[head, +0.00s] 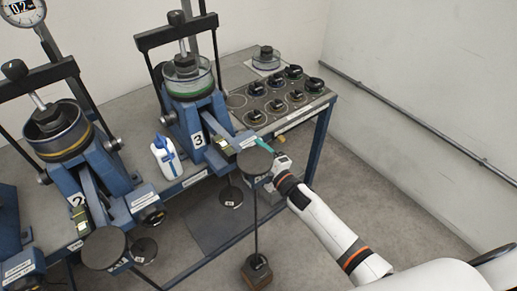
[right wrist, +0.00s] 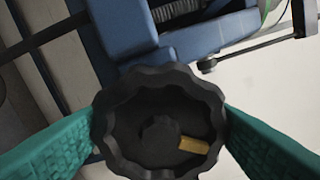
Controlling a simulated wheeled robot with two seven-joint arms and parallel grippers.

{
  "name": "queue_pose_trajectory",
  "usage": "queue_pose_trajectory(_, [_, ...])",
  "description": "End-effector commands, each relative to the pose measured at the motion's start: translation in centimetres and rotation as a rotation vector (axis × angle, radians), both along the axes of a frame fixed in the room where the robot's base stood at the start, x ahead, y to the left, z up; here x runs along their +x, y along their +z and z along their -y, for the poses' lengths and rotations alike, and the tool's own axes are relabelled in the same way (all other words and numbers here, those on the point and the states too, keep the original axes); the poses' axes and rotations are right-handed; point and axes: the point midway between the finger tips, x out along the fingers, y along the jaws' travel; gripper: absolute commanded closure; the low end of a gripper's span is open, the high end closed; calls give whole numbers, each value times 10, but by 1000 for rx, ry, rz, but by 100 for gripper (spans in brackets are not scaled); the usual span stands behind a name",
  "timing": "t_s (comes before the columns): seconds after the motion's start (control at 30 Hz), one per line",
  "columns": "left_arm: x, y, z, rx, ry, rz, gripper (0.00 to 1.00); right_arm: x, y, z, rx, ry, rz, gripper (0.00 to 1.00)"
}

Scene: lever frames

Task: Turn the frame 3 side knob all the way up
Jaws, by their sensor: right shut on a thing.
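Frame 3 (head: 185,100) is the blue lever frame with a "3" label (head: 198,140), in the middle of the head view. Its side knob (right wrist: 150,95) is a black scalloped knob seen face-on in the right wrist view. A yellow mark on its face points right and slightly down. My right gripper (right wrist: 160,118) has its teal fingers on opposite sides of the knob, shut on its rim. In the head view, the right gripper (head: 264,146) is at the frame's right side, and the knob cannot be made out there. My left gripper is not in view.
A round black plate (head: 255,161) on a rod hangs close to my right gripper, above a dark block (head: 257,271). A white and blue bottle (head: 165,157) stands left of frame 3. Several black knobs sit on a panel (head: 237,101) behind. Frame 2 (head: 58,135) is left.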

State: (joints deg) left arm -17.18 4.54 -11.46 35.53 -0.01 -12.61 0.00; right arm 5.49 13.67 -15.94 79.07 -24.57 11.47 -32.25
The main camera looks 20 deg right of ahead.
Motion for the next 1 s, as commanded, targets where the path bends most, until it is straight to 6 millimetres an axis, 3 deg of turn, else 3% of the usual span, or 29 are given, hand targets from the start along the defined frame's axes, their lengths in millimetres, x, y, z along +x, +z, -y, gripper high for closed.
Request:
queue_pose_trajectory(0.03, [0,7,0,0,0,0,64,1,4,1,75,-3,-27,76])
queue_pose_trajectory(0.07, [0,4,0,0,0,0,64,1,1,1,80,-3,-29,32])
queue_pose_trajectory(0.13, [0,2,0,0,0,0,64,1,1,1,72,-3,-25,20])
queue_pose_trajectory(0.47, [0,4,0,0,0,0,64,-2,1,1,66,0,-23,18])
queue_pose_trajectory(1.0, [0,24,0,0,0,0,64,-54,1,20,64,0,-22,18])
